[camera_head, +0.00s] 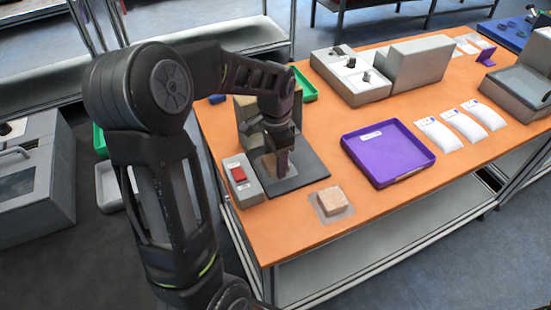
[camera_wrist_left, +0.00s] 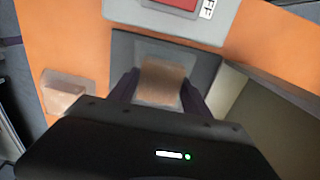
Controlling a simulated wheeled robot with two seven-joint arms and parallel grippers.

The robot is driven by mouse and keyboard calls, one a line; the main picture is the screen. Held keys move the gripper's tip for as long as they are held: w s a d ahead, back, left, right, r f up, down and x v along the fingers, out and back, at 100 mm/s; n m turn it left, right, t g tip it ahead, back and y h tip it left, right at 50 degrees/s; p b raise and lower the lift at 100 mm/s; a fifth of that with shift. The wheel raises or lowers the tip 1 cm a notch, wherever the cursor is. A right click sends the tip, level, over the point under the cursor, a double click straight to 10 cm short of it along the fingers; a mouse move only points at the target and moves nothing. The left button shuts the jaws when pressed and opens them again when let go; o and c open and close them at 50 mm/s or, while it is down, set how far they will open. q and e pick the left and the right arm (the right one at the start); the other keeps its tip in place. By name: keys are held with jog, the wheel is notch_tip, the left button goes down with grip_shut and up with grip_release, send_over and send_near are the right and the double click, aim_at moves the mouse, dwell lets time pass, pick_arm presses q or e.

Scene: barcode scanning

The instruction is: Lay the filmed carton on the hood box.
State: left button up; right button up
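My left gripper (camera_head: 280,165) points down over a dark grey plate (camera_head: 312,173) in the head view. In the left wrist view its fingers (camera_wrist_left: 160,88) flank a brown carton (camera_wrist_left: 162,82) closely on both sides and appear shut on it. Whether this carton is clear of the plate below cannot be told. A second, pinkish carton (camera_head: 332,199) sits on a pale translucent square at the table's front; it also shows in the left wrist view (camera_wrist_left: 63,97). A grey-beige box (camera_head: 243,108), apparently the hood box, stands behind my gripper, partly hidden by it. My right gripper is out of view.
A grey control box with a red button (camera_head: 240,181) stands left of the plate. A purple tray (camera_head: 388,154) lies to the right, with white slips (camera_head: 438,134) beyond. A grey machine (camera_head: 352,80) stands at the back. The orange table is bare around the pinkish carton.

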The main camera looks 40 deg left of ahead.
pick_arm(q)
jog(key=o, duration=0.3)
notch_tip(320, 180, up, 12)
jog(key=shift+r+b, duration=0.2)
jog(key=shift+b, duration=0.2)
dwell(0.8)
